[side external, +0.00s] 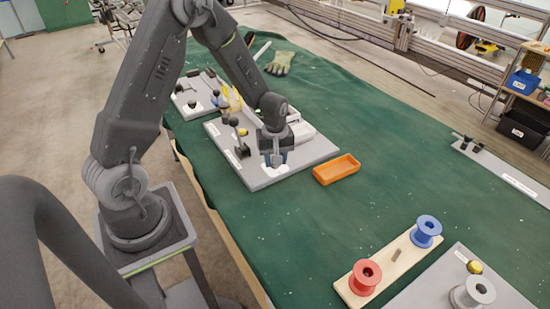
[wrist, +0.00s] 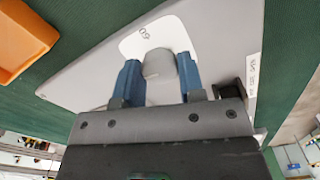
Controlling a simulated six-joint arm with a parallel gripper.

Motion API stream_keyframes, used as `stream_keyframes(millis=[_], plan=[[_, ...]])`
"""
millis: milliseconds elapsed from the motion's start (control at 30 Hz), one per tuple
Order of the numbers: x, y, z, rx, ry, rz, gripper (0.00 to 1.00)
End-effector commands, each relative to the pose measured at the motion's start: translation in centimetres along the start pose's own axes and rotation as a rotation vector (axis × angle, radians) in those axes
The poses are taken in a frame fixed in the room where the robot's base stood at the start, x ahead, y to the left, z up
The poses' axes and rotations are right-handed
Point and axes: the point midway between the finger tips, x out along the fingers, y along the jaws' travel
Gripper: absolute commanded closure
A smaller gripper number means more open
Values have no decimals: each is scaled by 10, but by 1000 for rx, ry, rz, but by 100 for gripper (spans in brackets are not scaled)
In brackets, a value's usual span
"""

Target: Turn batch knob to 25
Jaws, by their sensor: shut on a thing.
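The batch knob (wrist: 158,63) is a grey rounded knob on a white dial plate (wrist: 135,48) in the wrist view. A printed mark that looks like 60 shows at the dial's far edge; the rest of the scale is hidden or too small to read. My gripper (wrist: 158,76) has its two blue fingertips on either side of the knob and is shut on it. In the side view my gripper (side external: 274,158) points down at the white dial on the grey panel (side external: 255,182), and the knob is hidden behind the fingers.
An orange tray (side external: 337,171) lies just right of the panel. Small black-topped posts (side external: 238,135) stand on the panel left of my gripper. A wooden board with a red spool (side external: 365,277) and a blue spool (side external: 427,231) lies nearer the camera. Green cloth between is clear.

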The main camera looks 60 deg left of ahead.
Motion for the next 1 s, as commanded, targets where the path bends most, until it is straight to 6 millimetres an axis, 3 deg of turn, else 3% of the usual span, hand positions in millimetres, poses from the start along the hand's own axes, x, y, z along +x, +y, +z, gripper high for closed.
stream_keyframes(millis=[367, 867, 900, 1000], plan=[[0, 0, 0, -135, -1, 0, 87], [0, 0, 0, -150, -1, 0, 87], [0, 0, 0, -150, 0, 0, 60], [0, 0, 0, -149, 0, 0, 50]])
